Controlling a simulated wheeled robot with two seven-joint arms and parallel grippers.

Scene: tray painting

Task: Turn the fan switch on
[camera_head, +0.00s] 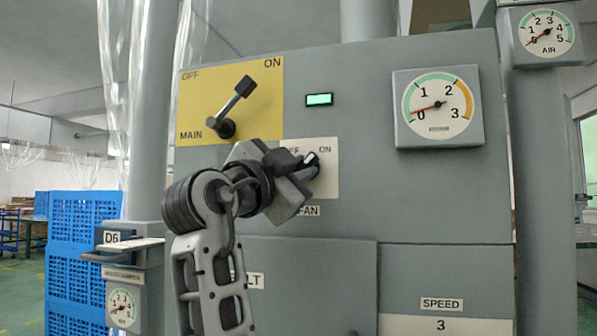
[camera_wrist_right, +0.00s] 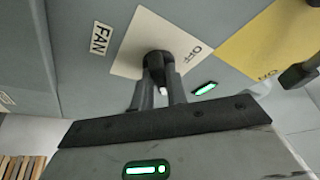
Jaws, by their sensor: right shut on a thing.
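The fan switch (camera_head: 312,159) is a dark knob with a white tip on a pale plate (camera_head: 328,180) marked OFF and ON, above the FAN label. Its white tip points up and right, on the ON side. My right gripper (camera_head: 300,168) reaches it from the lower left and hides part of the plate. In the right wrist view, the fan switch (camera_wrist_right: 158,62) sits between the two fingers of the right gripper (camera_wrist_right: 160,92), which is shut on it. The ON mark is hidden there. My left gripper is not in view.
The MAIN lever (camera_head: 236,105) on a yellow plate (camera_head: 200,100) stands just above the right gripper, tilted towards ON. A green lamp (camera_head: 319,99) is lit. A dial gauge (camera_head: 437,108) reads near 0. Blue crates (camera_head: 85,235) stand at the left.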

